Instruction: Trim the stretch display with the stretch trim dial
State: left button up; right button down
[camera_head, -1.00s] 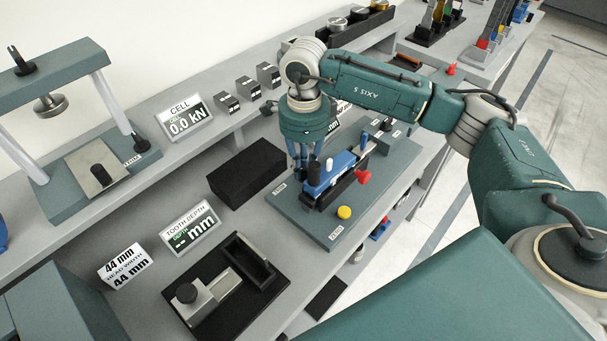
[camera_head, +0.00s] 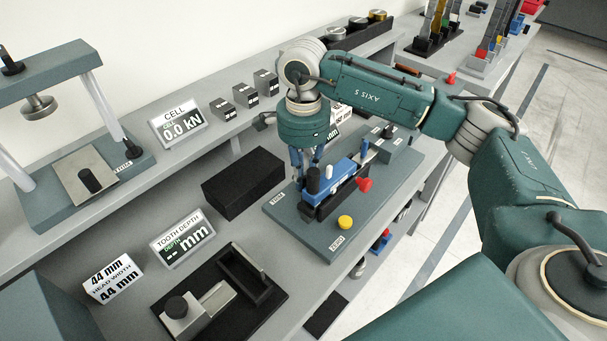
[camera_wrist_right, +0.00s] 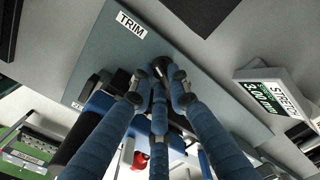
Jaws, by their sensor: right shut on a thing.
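The stretch trim dial (camera_wrist_right: 160,65) is a small dark knob on the grey-green base plate (camera_wrist_right: 110,45), close to the TRIM label (camera_wrist_right: 130,24). My right gripper (camera_head: 300,181) points down at the label end of the plate. In the right wrist view its blue fingers (camera_wrist_right: 160,85) are shut around the dial, hiding much of it. The stretch display (camera_wrist_right: 265,98) is a tilted sign that appears to read 3.00 mm; in the head view my arm partly hides it. My left gripper is not in view.
A blue clamp block (camera_head: 335,182) with a red knob (camera_head: 364,185) stands right beside the gripper. A yellow button (camera_head: 345,222) sits at the plate's front. A black block (camera_head: 243,183) lies to the left. The tooth depth sign (camera_head: 182,238) stands further left.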

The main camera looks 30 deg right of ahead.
aim_at(304, 178)
jog(key=shift+w+r, duration=0.1)
jog(key=shift+r, duration=0.05)
jog(key=c, duration=1.7)
grip_release()
jog(key=shift+o, duration=0.2)
notch_tip(304, 178, up, 12)
